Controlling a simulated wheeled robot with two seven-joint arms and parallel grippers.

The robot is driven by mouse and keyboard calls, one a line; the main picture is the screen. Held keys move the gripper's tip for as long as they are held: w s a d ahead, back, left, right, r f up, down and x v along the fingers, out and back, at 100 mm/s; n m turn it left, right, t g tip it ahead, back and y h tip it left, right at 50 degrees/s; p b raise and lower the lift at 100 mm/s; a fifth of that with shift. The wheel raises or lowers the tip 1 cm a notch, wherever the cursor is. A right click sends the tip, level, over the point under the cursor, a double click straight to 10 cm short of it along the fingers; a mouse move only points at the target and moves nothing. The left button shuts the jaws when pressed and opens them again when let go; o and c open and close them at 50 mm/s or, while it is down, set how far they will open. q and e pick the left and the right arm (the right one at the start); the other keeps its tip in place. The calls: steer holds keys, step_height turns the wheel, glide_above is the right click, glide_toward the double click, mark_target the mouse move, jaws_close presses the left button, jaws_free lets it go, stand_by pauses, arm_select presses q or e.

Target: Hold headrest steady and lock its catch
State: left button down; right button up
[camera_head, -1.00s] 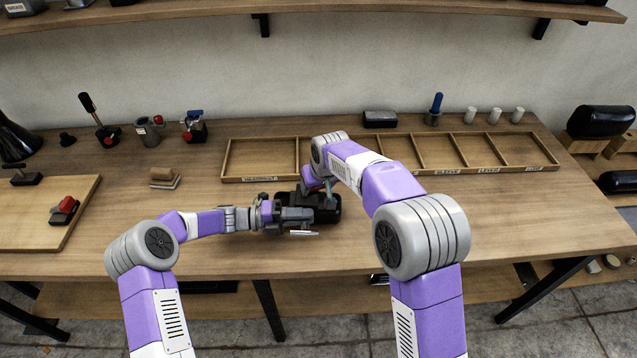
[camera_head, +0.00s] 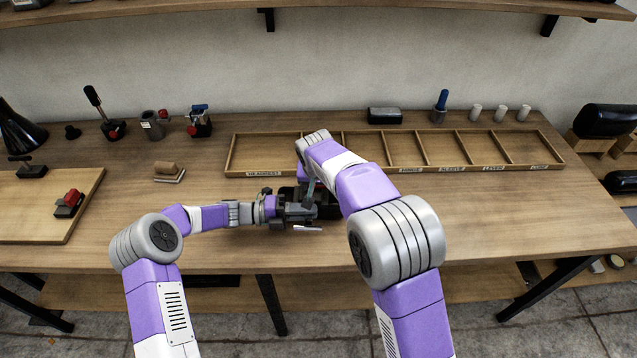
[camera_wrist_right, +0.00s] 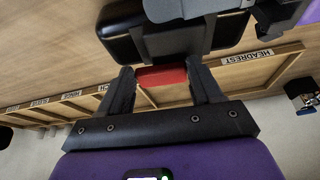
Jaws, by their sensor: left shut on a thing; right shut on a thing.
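The black padded headrest (camera_head: 328,208) lies on the bench in front of the divided tray, partly hidden by my arms. It also shows at the top of the right wrist view (camera_wrist_right: 118,42). My left gripper (camera_head: 300,211) comes in from the left and is shut on the headrest; its exact contact is hard to see. My right gripper (camera_wrist_right: 163,85) reaches over the headrest from the right. It is shut on a small red catch (camera_wrist_right: 162,76), which sits between its fingers beside the headrest.
The wooden tray (camera_head: 228,160) with labelled compartments lies just behind. A toggle clamp (camera_head: 198,122), a sanding block (camera_head: 168,172) and a board (camera_head: 55,225) are to the left. White cylinders (camera_head: 500,113) stand at the back right.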

arm_select(q)
steer(key=shift+d+r, duration=0.15)
steer(key=shift+r, duration=0.05)
arm_select(e)
steer(key=shift+a, duration=0.15)
steer(key=o, duration=1.1)
steer(key=shift+c, duration=0.2)
arm_select(q)
steer(key=shift+f, duration=0.1)
arm_select(e)
steer(key=v, duration=1.2)
arm_select(q)
steer(key=c, duration=1)
jaws_free()
steer(key=shift+c, duration=0.2)
